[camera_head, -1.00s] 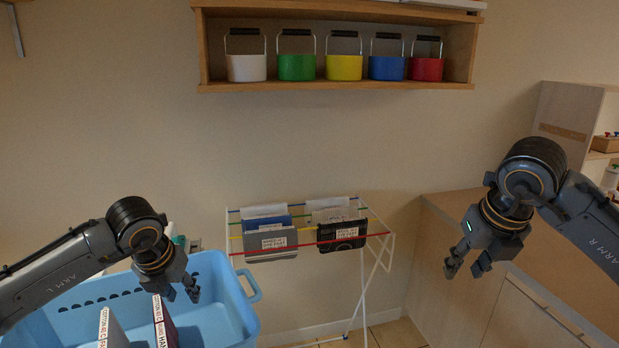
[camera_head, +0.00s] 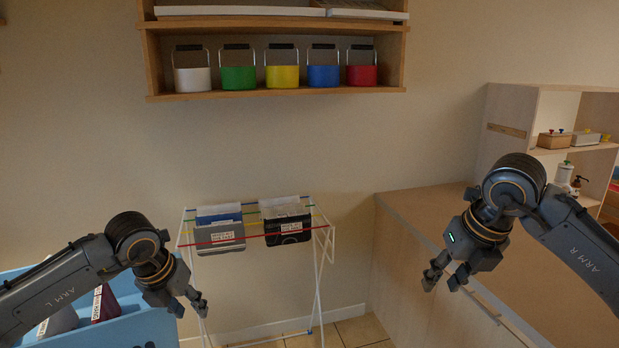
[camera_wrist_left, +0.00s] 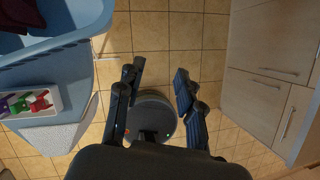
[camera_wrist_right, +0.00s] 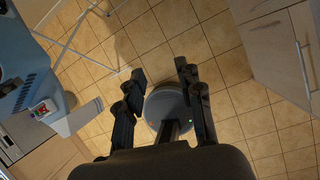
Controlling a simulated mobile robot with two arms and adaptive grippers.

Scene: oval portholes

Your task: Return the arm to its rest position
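My left gripper (camera_head: 189,303) hangs in the air in front of the rack, at the right end of the blue tub. In the left wrist view its fingers (camera_wrist_left: 158,88) are spread with only floor and my round base between them. My right gripper (camera_head: 443,282) hangs in front of the wooden counter. In the right wrist view its fingers (camera_wrist_right: 158,90) are also spread and empty, above the tiled floor. Both arms are bent, with the grippers pointing down.
A white rack (camera_head: 318,270) with coloured rods holds cloth items. The blue tub (camera_head: 150,328) stands at lower left, with boxes in it. The wooden counter (camera_head: 420,205) is at right. A wall shelf (camera_head: 150,60) holds several coloured buckets. Tiled floor (camera_head: 355,330) shows between rack and counter.

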